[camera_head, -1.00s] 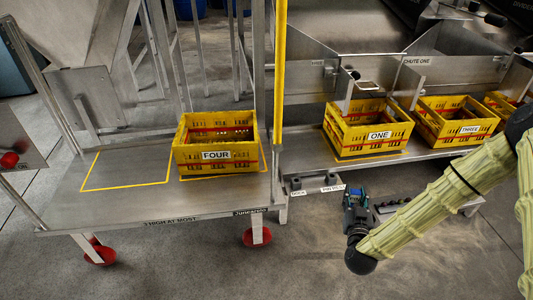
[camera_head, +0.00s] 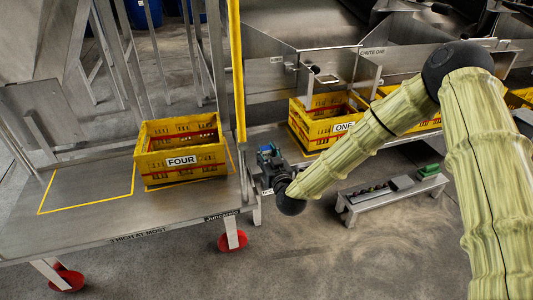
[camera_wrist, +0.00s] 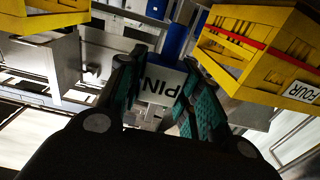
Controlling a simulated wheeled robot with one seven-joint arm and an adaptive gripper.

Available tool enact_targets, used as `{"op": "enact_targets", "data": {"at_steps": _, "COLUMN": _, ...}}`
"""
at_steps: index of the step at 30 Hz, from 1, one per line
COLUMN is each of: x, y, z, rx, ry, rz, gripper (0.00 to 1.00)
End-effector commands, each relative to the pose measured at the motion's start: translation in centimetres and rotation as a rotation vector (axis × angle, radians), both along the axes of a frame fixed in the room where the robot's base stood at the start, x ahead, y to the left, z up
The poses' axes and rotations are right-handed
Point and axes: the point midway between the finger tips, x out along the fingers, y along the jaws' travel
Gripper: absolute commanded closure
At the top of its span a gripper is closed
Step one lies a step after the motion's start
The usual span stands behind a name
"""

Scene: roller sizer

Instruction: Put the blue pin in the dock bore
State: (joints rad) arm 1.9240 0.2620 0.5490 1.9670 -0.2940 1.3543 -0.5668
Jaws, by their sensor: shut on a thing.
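My gripper (camera_head: 269,154) is at the cart's right side, beside the ends of the shelves. In the head view, a small patch of blue shows at its fingertips. It is shut on the blue pin, though its fingers hide most of the pin. I cannot see the dock bore.
The yellow crate FOUR (camera_head: 181,160) stands on the cart (camera_head: 90,215), left of my gripper. Crate ONE (camera_head: 315,133) is on the shelf to the right. A yellow post (camera_head: 237,70) rises behind. A low bench (camera_head: 375,200) with small items stands on the floor at right.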

Motion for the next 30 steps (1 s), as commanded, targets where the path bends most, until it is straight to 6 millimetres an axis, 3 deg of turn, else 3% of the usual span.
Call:
{"op": "enact_targets", "data": {"at_steps": 11, "x": -0.2, "y": -0.1, "z": 0.2, "rx": 0.000, "ry": 0.001, "rz": -0.001, "gripper": 0.84}}
{"op": "enact_targets", "data": {"at_steps": 30, "x": -0.3, "y": -0.1, "z": -4.6, "rx": 0.000, "ry": 0.001, "rz": -0.001, "gripper": 0.84}}
